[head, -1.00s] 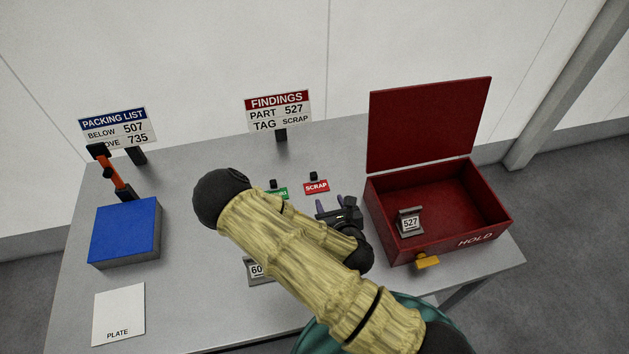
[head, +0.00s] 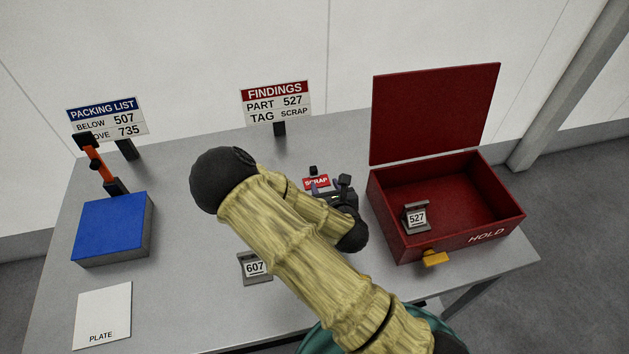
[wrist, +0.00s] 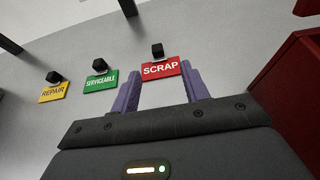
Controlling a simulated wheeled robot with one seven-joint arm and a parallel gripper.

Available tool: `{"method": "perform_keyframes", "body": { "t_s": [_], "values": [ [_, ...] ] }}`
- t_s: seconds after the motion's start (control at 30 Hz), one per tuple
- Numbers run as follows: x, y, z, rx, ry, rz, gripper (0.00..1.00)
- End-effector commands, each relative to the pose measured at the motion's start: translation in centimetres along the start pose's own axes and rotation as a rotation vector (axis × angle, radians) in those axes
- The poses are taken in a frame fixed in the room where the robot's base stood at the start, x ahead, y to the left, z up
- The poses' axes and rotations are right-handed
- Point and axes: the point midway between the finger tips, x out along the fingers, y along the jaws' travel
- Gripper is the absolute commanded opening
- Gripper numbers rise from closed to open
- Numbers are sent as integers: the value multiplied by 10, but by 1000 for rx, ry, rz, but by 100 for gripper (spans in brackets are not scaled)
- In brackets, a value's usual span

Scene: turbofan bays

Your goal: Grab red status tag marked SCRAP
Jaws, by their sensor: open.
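The red SCRAP tag (head: 316,183) lies on the grey table in front of the FINDINGS sign, with a small black knob (head: 313,170) at its far edge. In the wrist view the SCRAP tag (wrist: 160,69) shows at the fingertips, and its black knob (wrist: 157,50) is just beyond. My gripper (wrist: 163,82) is open, with one purple finger on either side of the tag's near part. In the head view my gripper (head: 323,187) is at the tag's near side, partly covering it. Whether the fingers touch the tag cannot be told.
Left of SCRAP lie the green SERVICEABLE tag (wrist: 101,81) and yellow REPAIR tag (wrist: 53,92). The open red HOLD box (head: 400,236) stands close on the right, holding part 527 (head: 416,217). Part 607 (head: 255,268), a blue block (head: 112,228) and the FINDINGS sign (head: 276,102) are around.

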Motion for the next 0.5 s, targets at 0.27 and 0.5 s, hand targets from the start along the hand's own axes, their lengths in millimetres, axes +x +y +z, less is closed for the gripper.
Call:
{"method": "perform_keyframes", "body": {
  "t_s": [0.27,0.5],
  "values": [
    [43,0,2,0,1,1,45],
    [64,-2,1,0,1,-3,45]
  ]
}}
